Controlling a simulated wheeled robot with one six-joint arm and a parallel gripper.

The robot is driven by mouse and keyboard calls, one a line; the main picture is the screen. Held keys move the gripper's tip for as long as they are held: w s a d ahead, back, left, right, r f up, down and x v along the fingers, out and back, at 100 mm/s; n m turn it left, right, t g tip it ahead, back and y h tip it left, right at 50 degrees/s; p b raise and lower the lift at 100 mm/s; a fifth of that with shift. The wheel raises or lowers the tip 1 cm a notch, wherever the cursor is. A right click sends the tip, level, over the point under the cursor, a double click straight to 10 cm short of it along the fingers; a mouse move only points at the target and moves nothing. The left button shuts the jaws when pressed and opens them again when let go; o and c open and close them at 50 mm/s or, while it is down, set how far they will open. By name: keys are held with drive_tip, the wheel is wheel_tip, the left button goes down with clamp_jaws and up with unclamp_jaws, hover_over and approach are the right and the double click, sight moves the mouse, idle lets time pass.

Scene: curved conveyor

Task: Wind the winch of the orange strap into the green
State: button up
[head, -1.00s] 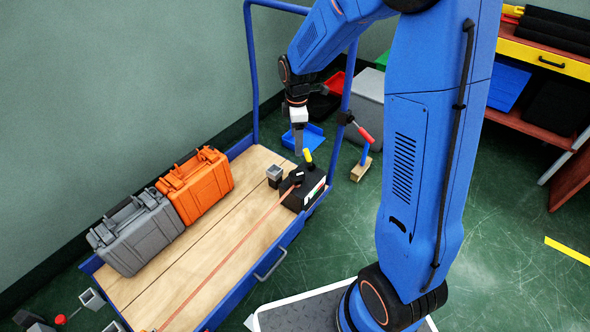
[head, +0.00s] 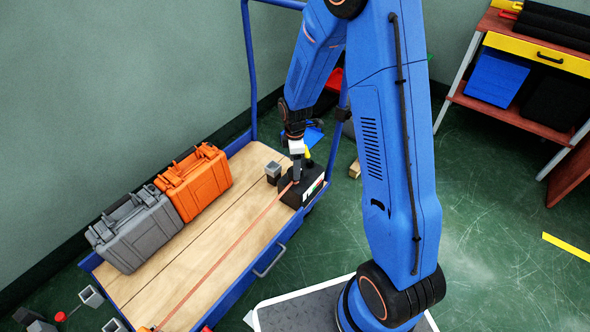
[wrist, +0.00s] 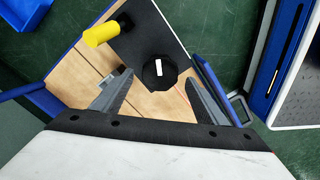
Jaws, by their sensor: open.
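The winch is a black box (head: 305,193) at the far right end of the cart bed, with a small coloured strip on its near side, too small to read. The orange strap (head: 225,257) runs from it along the planks toward the near end. In the wrist view, a dark many-sided hub (wrist: 152,80) with a white mark sits on the winch, and a yellow crank knob (wrist: 101,34) stands to its upper left. My gripper (head: 296,178) is just above the winch. In the wrist view, its open fingers (wrist: 159,77) lie either side of the hub, with nothing held.
An orange case (head: 200,185) and a grey case (head: 135,235) stand on the wall side of the cart. A small grey block (head: 273,172) sits beside the winch. The cart's blue end rail (head: 250,70) rises close to my arm. A workbench (head: 520,115) stands at right.

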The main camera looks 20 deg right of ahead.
drive_tip(key=shift+f, duration=1.55)
drive_tip(key=shift+c, duration=0.7)
drive_tip(key=c, duration=0.9)
drive_tip(key=m, duration=0.5)
drive_tip(key=shift+m, duration=0.3)
drive_tip(key=m, duration=0.6)
